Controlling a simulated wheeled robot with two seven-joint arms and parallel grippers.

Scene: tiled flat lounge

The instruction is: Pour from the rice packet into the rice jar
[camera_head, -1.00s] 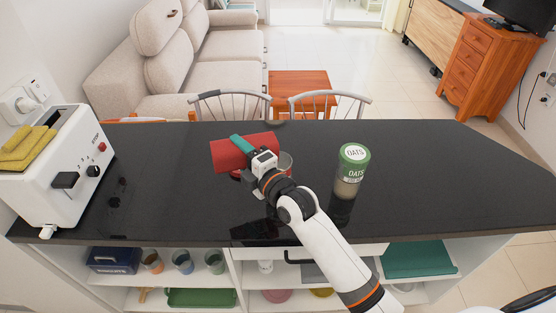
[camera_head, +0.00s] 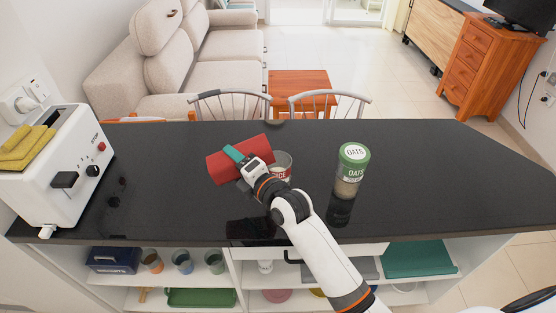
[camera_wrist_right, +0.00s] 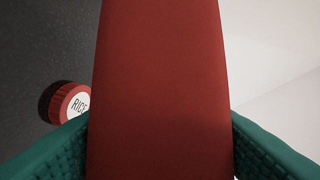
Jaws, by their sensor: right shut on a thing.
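The red rice packet (camera_head: 222,167) is in my right gripper (camera_head: 237,156), above the counter. It lies tilted in the head view, its right end higher in the picture. In the right wrist view the packet (camera_wrist_right: 160,90) fills the middle between the teal fingers. The rice jar (camera_head: 284,164) is clear with a red label and stands upright just right of the packet, partly hidden by my wrist. Its top looks open. A red lid marked RICE (camera_wrist_right: 70,103) shows beside the packet in the right wrist view. No grains show. My left gripper is out of view.
An oats jar (camera_head: 352,170) with a green lid stands to the right on the black counter (camera_head: 440,170). A white toaster (camera_head: 65,165) is at the left end. Chairs (camera_head: 330,100) stand behind the counter. The counter's right part is clear.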

